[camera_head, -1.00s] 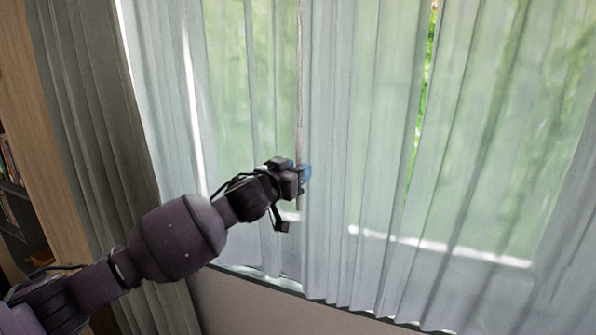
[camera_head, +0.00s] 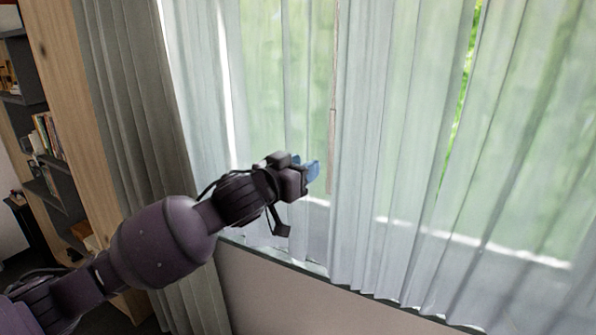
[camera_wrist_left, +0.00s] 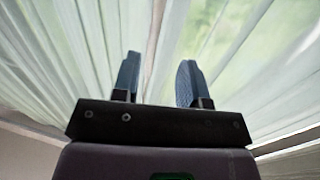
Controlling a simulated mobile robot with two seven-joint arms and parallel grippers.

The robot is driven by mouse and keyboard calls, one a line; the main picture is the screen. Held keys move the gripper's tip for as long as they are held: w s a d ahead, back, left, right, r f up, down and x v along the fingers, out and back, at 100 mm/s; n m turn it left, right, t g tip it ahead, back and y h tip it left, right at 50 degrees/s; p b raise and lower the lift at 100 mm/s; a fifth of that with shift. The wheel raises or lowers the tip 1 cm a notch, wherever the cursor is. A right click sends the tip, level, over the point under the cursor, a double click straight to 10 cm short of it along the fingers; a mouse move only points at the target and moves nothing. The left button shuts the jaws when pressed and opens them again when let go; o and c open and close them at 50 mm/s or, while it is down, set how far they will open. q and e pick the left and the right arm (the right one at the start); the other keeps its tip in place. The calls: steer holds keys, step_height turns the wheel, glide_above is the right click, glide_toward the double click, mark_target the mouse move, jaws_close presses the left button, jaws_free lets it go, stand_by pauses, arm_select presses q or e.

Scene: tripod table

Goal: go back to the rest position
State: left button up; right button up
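My left arm comes in from the lower left in the head view. My left gripper (camera_head: 311,170) is held up in front of the sheer white curtains (camera_head: 385,150) at the window. In the left wrist view its two blue fingers (camera_wrist_left: 157,82) stand apart with nothing between them, and the curtain and window show beyond. I cannot tell how far the fingertips are from the curtain. My right gripper is in neither view.
A grey curtain (camera_head: 135,120) hangs left of the sheer ones. A wooden bookcase (camera_head: 75,110) with books on dark shelves stands at the left. A pale wall (camera_head: 270,295) runs below the window.

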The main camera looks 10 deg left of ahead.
arm_select(q)
steer(key=shift+s+a, duration=0.3)
steer(key=shift+s, duration=0.25)
steer(key=s+a+f+y, duration=0.2)
steer(key=s+a+f, duration=0.15)
steer(key=f, duration=0.45)
steer(key=s+a+f+y, duration=0.1)
steer(key=s+a+f, duration=0.25)
steer(key=f, duration=0.45)
steer(key=s+a+f+y, duration=0.2)
steer(key=s+a+f, duration=0.15)
steer(key=f, duration=0.45)
steer(key=s+a+f+n+g+y, duration=0.2)
steer(key=s+a+f, duration=0.1)
steer(key=s+f, duration=0.6)
steer(key=s+a+f+n+g+y, duration=0.2)
steer(key=s+a+f, duration=0.2)
steer(key=s+f, duration=0.5)
steer(key=s, duration=0.3)
steer(key=shift+f+n, duration=0.15)
steer(key=shift+n, duration=0.25)
